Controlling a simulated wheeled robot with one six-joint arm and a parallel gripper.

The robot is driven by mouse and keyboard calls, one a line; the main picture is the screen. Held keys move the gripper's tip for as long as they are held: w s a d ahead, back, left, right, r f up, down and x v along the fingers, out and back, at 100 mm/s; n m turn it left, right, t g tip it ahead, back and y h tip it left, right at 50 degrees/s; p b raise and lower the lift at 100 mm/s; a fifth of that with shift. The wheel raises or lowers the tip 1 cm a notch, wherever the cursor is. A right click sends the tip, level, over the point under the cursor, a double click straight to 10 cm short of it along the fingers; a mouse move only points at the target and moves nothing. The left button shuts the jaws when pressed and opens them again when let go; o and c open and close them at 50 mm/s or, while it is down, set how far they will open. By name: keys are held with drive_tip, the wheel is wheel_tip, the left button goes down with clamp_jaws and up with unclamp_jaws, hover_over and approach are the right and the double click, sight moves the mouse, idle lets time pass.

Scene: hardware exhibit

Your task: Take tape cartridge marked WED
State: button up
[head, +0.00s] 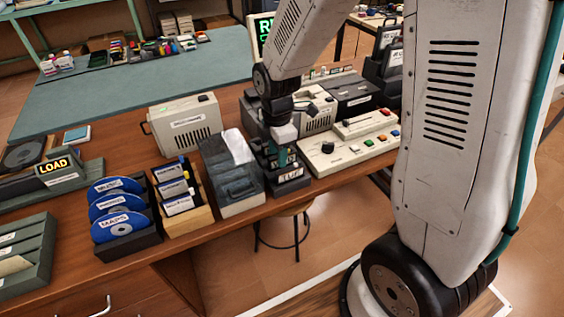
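My gripper (284,132) points down over a dark rack (291,187) near the table's front edge, in the middle of the head view. The rack holds dark cartridges in a row, and a label on its front cartridge (289,175) seems to read TUE. A teal patch (286,155) shows just below my gripper; I cannot tell whether it is part of a cartridge. No WED marking is readable. My gripper and wrist hide the back of the rack. The fingers are too small and overlapped to show whether they are open or touching a cartridge.
A grey translucent disk box (232,180) stands close on the left of the rack. A beige control panel (350,145) with coloured buttons stands close on the right. Further left are a wooden card holder (188,213) and a blue disc rack (127,240).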

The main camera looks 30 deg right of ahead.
clamp_jaws()
drive_tip(key=shift+r, duration=0.1)
